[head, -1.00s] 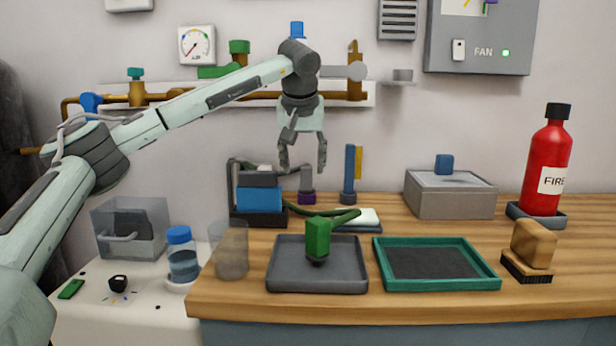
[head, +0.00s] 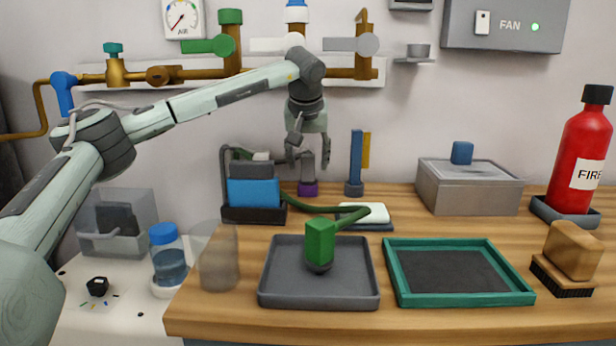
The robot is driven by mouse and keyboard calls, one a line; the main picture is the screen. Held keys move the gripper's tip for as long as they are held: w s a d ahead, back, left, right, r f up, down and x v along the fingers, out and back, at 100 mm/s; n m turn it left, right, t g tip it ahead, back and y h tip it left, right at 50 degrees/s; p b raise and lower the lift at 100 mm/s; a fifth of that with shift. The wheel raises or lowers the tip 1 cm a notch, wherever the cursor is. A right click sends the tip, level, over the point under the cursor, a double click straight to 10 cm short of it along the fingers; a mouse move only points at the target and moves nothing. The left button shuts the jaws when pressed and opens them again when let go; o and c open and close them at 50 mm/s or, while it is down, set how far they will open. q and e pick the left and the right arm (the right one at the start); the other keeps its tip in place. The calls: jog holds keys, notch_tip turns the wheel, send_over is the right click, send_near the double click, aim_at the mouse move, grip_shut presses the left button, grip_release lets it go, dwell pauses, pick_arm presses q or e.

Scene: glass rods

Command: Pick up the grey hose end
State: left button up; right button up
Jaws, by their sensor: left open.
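A grey upright piece with a purple collar (head: 308,188) stands at the back of the bench; I take it for the grey hose end (head: 307,167). A thin dark hose runs behind the blue box toward it. My left gripper (head: 308,158) is open, pointing down, its fingers to either side of the grey piece's top in the picture. I cannot tell whether it is around the piece or in front of it; no contact shows. My right gripper is not in view.
A blue box (head: 254,192) stands just left of the grey piece, a blue post (head: 356,165) just right. Green hose leads to a green block (head: 320,241) on the grey tray (head: 277,298). Brass pipes (head: 350,74) run along the wall above.

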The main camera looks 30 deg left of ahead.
pick_arm(q)
jog(key=shift+x, duration=1)
jog(key=shift+c, duration=0.2)
grip_shut()
jog(key=shift+r, duration=0.1)
